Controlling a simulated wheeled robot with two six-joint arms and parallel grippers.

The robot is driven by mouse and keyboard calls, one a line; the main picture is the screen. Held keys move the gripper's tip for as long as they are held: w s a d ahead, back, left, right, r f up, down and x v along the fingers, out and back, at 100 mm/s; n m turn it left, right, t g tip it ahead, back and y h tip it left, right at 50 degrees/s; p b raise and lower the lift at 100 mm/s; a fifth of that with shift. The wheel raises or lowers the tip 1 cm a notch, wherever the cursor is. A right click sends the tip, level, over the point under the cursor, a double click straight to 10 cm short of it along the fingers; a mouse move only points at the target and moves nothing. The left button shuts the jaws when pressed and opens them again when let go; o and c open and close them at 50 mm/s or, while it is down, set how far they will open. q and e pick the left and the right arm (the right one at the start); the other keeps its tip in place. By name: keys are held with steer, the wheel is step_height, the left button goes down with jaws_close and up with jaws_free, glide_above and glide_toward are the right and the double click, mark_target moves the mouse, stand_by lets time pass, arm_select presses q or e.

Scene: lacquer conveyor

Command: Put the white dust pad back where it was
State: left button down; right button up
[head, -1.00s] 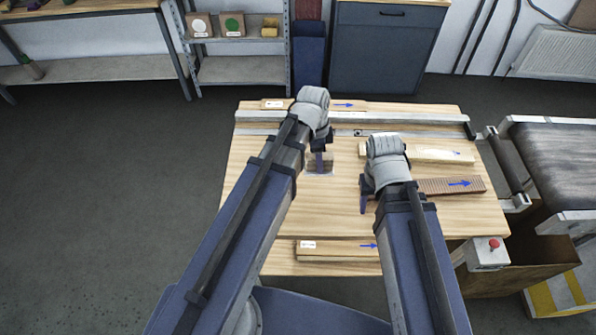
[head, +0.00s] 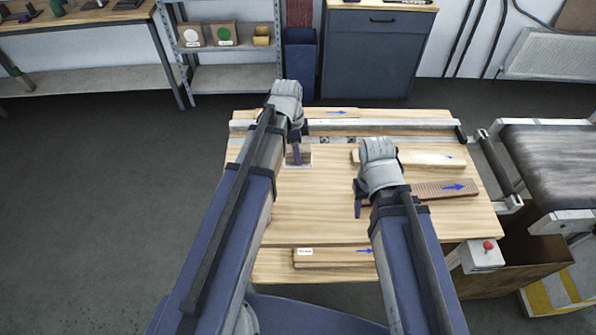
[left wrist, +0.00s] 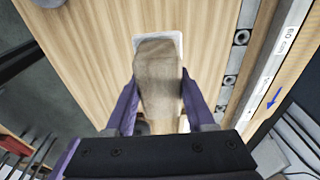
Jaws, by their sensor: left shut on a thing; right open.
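The white dust pad (head: 299,163) is at my left gripper (head: 297,156), over the left back part of the worktable. In the left wrist view the pad's white edge (left wrist: 176,39) shows around a brown wooden block (left wrist: 158,75). My left gripper (left wrist: 160,84) is shut on this block, one purple finger on each side. I cannot tell whether the pad's underside touches the tabletop. My right gripper (head: 358,198) is open, near the left end of the reddish-brown grooved board, and seems empty.
The worktable (head: 310,215) carries a metal rail (head: 385,123) along the back, a pale board (head: 425,159), the grooved board (head: 445,189) and a front board (head: 330,257). A conveyor (head: 550,155) stands right. The table's middle is clear.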

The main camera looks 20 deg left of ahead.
arm_select(q)
steer(key=shift+f+b, duration=3.25)
steer(key=shift+f, duration=0.55)
arm_select(e)
steer(key=shift+f, duration=3.85)
arm_select(q)
steer(key=shift+r, duration=0.1)
arm_select(e)
steer(key=shift+r, duration=0.15)
arm_select(q)
steer(key=c, duration=0.7)
jaws_free()
steer(key=shift+f, duration=0.2)
arm_select(e)
steer(key=shift+f, duration=0.2)
arm_select(q)
steer(key=o, duration=0.5)
steer(key=shift+c, duration=0.2)
steer(key=shift+r, duration=0.15)
arm_select(e)
steer(key=shift+r, duration=0.15)
